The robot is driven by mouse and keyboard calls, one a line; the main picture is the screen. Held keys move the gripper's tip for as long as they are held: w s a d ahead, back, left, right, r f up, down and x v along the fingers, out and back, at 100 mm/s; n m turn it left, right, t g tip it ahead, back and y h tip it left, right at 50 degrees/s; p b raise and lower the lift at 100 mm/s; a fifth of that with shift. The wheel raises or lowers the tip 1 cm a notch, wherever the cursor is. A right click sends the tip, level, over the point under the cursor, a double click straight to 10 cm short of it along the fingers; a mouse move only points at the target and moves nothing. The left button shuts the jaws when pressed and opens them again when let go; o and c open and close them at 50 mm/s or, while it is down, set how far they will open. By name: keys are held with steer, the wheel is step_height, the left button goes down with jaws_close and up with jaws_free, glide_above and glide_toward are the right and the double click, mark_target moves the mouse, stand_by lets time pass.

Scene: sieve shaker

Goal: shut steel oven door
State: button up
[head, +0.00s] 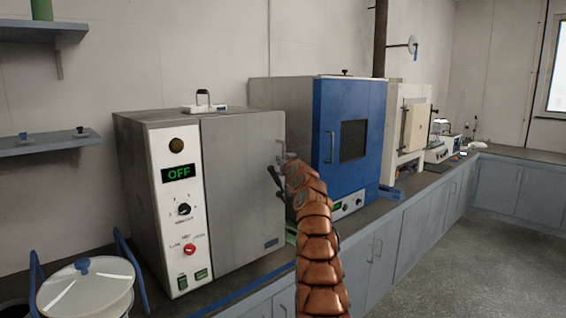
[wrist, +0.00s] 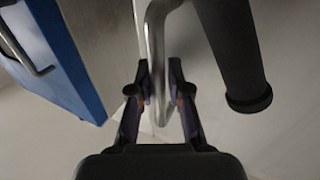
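The steel oven (head: 160,200) stands on the bench at the left, its display reading OFF. Its plain grey door (head: 240,190) looks flush or nearly flush with the control panel; a small gap cannot be ruled out. The door handle (head: 281,150) is at the door's right edge, partly hidden by my copper-coloured arm. My gripper (head: 277,178) is at this handle. In the wrist view the bent silver handle (wrist: 154,50) runs between the two fingers of my gripper (wrist: 159,75), which are close together around it. Finger contact is partly hidden.
A blue-fronted oven (head: 350,130) stands just right of the steel oven; its blue side shows in the wrist view (wrist: 60,50). A lidded white pot (head: 85,285) is at the front left. A dark cylinder (wrist: 235,50) is close right of the handle. The floor (head: 470,240) at right is clear.

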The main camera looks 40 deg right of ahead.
steer(key=o, duration=0.4)
steer(key=shift+c, duration=0.2)
steer(key=shift+a+f, duration=0.1)
steer(key=shift+s+f, duration=0.1)
steer(key=shift+s, duration=0.4)
steer(key=v, duration=1)
steer(key=shift+s+a, duration=0.25)
steer(key=shift+s, duration=0.1)
stand_by(0.4)
stand_by(0.5)
